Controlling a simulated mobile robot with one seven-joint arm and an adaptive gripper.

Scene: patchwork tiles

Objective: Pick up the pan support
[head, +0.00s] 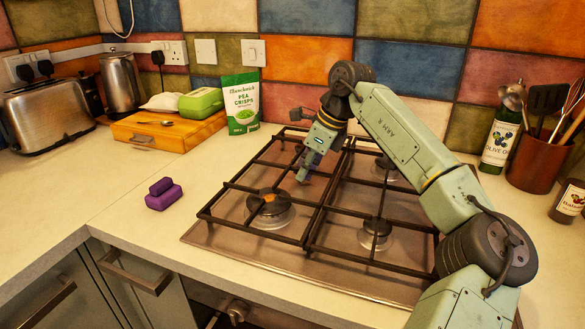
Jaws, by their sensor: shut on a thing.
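Two black wire pan supports show on the hob (200,235) in the head view. The left pan support (250,231) spans the left burners, and the right one (372,262) lies beside it. My gripper (303,173) points down at the left pan support, towards its back right part. Its fingers are shut on a bar there, though the contact is small and partly hidden by the gripper. The left support looks roughly level. I cannot tell whether it is clear of the hob.
Purple blocks (163,194) lie on the counter to the left. An oil bottle (499,134) and utensil pot (538,160) stand right. The counter's front left is clear.

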